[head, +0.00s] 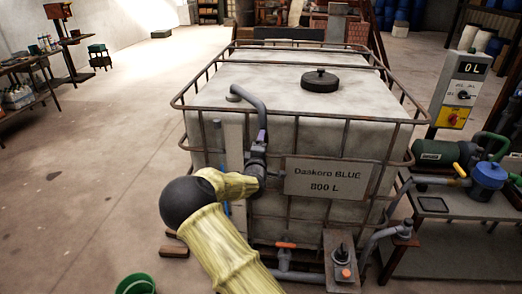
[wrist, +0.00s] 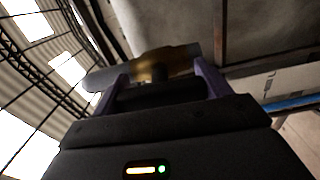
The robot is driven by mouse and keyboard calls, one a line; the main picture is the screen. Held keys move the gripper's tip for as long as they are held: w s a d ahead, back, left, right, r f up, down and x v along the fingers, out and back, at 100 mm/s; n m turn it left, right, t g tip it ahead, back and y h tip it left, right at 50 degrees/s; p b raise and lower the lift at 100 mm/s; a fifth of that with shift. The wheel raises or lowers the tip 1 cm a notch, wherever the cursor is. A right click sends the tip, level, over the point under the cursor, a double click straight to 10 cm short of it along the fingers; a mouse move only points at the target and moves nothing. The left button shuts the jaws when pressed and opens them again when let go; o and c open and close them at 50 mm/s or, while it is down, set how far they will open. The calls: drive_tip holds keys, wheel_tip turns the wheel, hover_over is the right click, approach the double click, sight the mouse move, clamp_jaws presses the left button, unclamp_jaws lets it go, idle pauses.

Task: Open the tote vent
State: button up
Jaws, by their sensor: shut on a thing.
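The white tote (head: 300,120) stands in a metal cage, with a sign (head: 325,178) reading "Daskoro BLUE 800 L". A black round cap (head: 320,81) sits on its top. A curved grey pipe (head: 247,100) is at the top's front left corner, near a small grey fitting (head: 235,94). In the wrist view the purple fingers of my gripper (wrist: 160,80) are shut on a grey bar-like piece (wrist: 105,77) with a brass-coloured middle. I cannot tell which fitting is the vent.
A pipe with an orange handle (head: 286,245) runs low at the tote's front. At right are a green pump (head: 435,152), a blue-lidded part (head: 489,175) and a post with a "0L" display (head: 471,68). A green bucket (head: 136,284) stands at the lower left.

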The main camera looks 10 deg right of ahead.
drive_tip(key=shift+a+n, duration=0.1)
drive_tip(key=shift+n, duration=0.3)
drive_tip(key=o, duration=1)
drive_tip(key=b+v, duration=0.3)
drive_tip(key=v, duration=1.4)
drive_tip(key=shift+s, duration=0.2)
